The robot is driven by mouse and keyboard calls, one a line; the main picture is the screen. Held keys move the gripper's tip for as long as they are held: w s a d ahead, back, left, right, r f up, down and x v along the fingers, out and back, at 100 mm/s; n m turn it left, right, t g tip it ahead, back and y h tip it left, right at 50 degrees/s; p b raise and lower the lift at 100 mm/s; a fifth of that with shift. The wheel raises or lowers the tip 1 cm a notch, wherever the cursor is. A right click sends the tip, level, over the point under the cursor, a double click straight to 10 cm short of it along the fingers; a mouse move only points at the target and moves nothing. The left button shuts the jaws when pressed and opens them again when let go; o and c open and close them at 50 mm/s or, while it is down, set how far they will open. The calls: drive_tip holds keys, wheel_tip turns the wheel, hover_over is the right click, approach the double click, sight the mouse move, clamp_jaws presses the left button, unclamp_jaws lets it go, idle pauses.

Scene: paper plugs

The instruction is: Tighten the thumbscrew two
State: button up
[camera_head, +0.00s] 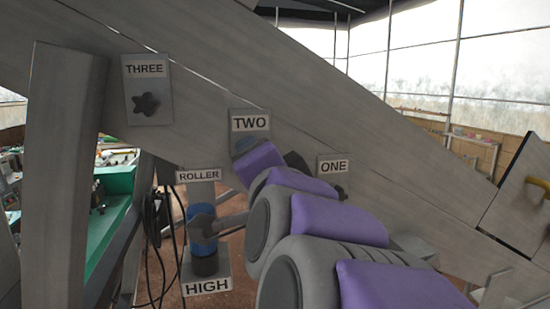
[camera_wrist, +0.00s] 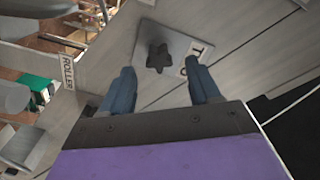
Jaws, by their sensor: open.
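The plate labelled TWO (camera_head: 250,121) is on the grey slanted beam in the head view, and my arm hides its lower part. In the wrist view, thumbscrew two (camera_wrist: 158,57) is a dark star-shaped knob on a light plate. My gripper (camera_wrist: 159,68) is open, with its two blue fingers apart. The knob appears just beyond and between the fingertips, with space on both sides. I cannot tell the exact gap in depth. In the head view, my gripper (camera_head: 244,143) is in front of the TWO plate and hides the knob.
Plate THREE (camera_head: 147,89) with a dark star knob is up left on the beam. Plate ONE (camera_head: 334,165) is lower right, partly behind my arm. A blue ROLLER part (camera_head: 203,225) stands below, above a HIGH label (camera_head: 207,286). Black cables hang at its left.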

drive_tip(key=x, duration=0.3)
drive_tip(key=shift+w, duration=0.3)
idle(0.3)
drive_tip(key=shift+c, duration=0.2)
drive_tip(key=c, duration=1)
drive_tip(key=shift+o, duration=0.2)
